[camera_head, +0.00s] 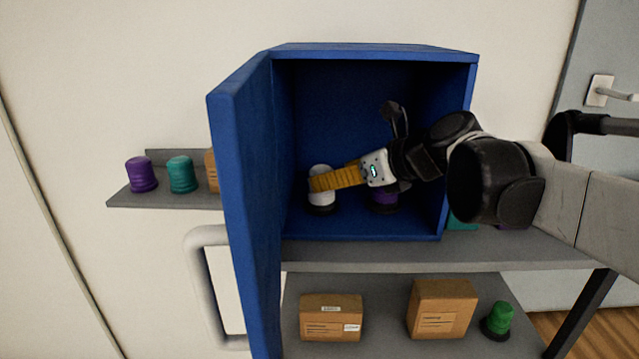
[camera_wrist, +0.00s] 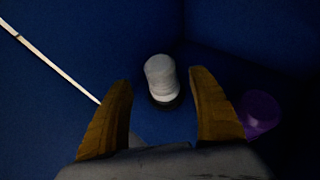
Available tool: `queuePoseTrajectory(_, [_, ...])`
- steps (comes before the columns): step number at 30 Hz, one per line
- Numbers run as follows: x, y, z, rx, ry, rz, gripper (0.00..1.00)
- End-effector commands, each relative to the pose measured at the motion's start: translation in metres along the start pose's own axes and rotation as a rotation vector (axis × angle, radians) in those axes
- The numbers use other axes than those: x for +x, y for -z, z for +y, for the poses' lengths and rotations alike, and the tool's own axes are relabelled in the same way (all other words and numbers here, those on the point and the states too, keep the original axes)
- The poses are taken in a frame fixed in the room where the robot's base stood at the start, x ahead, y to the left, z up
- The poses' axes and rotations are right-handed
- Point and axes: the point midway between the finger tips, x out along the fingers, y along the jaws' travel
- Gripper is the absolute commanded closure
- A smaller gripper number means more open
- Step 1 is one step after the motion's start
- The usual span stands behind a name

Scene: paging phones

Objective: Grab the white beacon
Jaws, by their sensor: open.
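The white beacon (camera_head: 321,190) stands on a dark base inside the open blue cabinet, on its floor toward the left. In the wrist view the white beacon (camera_wrist: 161,78) shows just beyond and between the fingertips. My gripper (camera_head: 318,182) reaches into the cabinet from the right, its orange fingers partly in front of the beacon in the head view. In the wrist view my gripper (camera_wrist: 162,80) has its two fingers spread apart, with nothing held between them.
A purple beacon (camera_wrist: 259,110) stands right of the right finger; it also shows under my gripper in the head view (camera_head: 384,200). The blue cabinet's door (camera_head: 245,200) hangs open at left. A shelf below holds boxes (camera_head: 331,316) and a green beacon (camera_head: 499,318).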

Motion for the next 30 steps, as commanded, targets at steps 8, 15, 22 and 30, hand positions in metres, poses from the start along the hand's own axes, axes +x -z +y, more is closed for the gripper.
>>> queuePoseTrajectory(8, [0.04, -0.002, -0.002, -0.003, -0.002, 0.0, 0.3])
queuePoseTrajectory(15, [0.05, -0.001, -0.002, -0.002, 0.0, 0.001, 0.3])
queuePoseTrajectory(22, [0.05, -0.001, -0.002, -0.002, 0.0, 0.001, 0.72])
queuePoseTrajectory(30, [0.049, -0.001, -0.002, -0.002, 0.0, 0.001, 0.99])
